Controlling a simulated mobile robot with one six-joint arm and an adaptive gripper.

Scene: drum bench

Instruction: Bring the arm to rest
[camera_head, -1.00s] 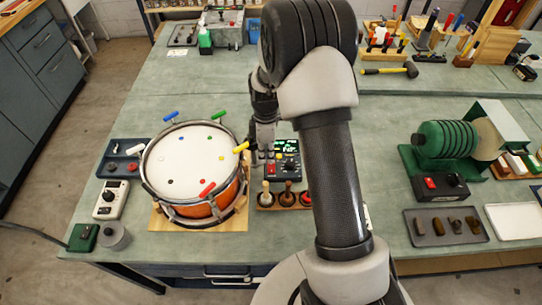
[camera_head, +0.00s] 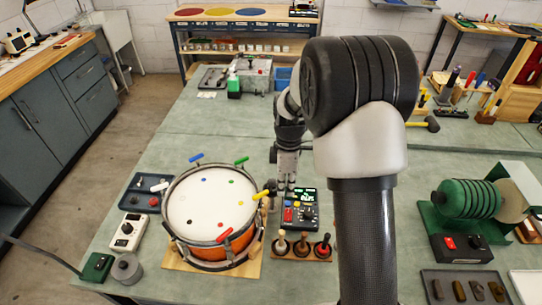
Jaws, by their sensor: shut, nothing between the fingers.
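My arm rises from the bottom edge, right of centre, and bends over at a thick black joint. My gripper (camera_head: 285,192) hangs down at the middle of the view, above or just behind the small device with red buttons and a green display (camera_head: 299,210). It is shut and appears empty; its fingertips are small and dark here. Just left of it stands the drum (camera_head: 211,205), with a white head and an orange shell, on a wooden board. Colored keys stick out around its rim: blue, green, yellow and red.
A wooden stand with several knobbed tools (camera_head: 302,252) sits in front of the device. A tray (camera_head: 146,193) and a white meter (camera_head: 128,231) lie left of the drum. A green machine (camera_head: 468,199) stands at right. The bench (camera_head: 210,125) behind the drum is clear.

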